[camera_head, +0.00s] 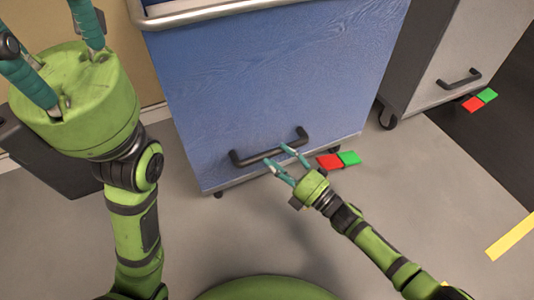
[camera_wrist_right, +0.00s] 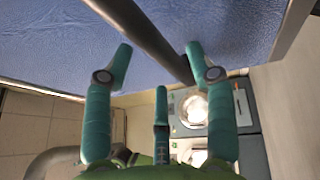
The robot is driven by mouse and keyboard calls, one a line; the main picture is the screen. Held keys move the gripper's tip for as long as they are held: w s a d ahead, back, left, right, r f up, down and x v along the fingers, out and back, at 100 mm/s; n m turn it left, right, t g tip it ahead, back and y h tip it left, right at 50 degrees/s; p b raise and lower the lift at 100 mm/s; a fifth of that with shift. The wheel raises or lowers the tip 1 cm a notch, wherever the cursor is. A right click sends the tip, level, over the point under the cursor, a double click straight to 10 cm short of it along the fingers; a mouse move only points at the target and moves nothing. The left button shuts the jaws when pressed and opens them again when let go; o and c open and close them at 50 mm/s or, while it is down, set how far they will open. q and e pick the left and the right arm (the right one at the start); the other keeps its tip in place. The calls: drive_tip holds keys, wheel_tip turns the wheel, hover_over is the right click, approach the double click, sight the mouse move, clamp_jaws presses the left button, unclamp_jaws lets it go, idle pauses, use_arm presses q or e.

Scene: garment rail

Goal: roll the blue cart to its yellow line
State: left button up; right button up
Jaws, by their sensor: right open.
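The blue cart (camera_head: 270,85) stands upright in the middle of the head view, its blue front panel facing me. A black bar handle (camera_head: 270,148) is fixed low on that panel. My right gripper (camera_head: 284,160) is open at the handle, fingers toward the panel. In the right wrist view the dark handle bar (camera_wrist_right: 150,38) runs between the spread teal fingers; I cannot tell whether they touch it. My left gripper (camera_head: 60,55) is raised at the upper left, away from the cart, its visible fingers spread and empty. A yellow line (camera_head: 511,237) lies on the floor at the right.
Red (camera_head: 330,161) and green (camera_head: 350,158) tabs show by the cart's lower right corner. A grey cabinet on casters (camera_head: 445,60) stands to the right, beside a dark floor strip (camera_head: 495,130). A dark box (camera_head: 50,160) stands at the left. Grey floor in front is clear.

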sight(271, 156)
drive_tip(key=shift+b+x, duration=0.5)
drive_tip(key=shift+x, duration=1.15)
clamp_jaws()
drive_tip(key=shift+s+f, duration=0.1)
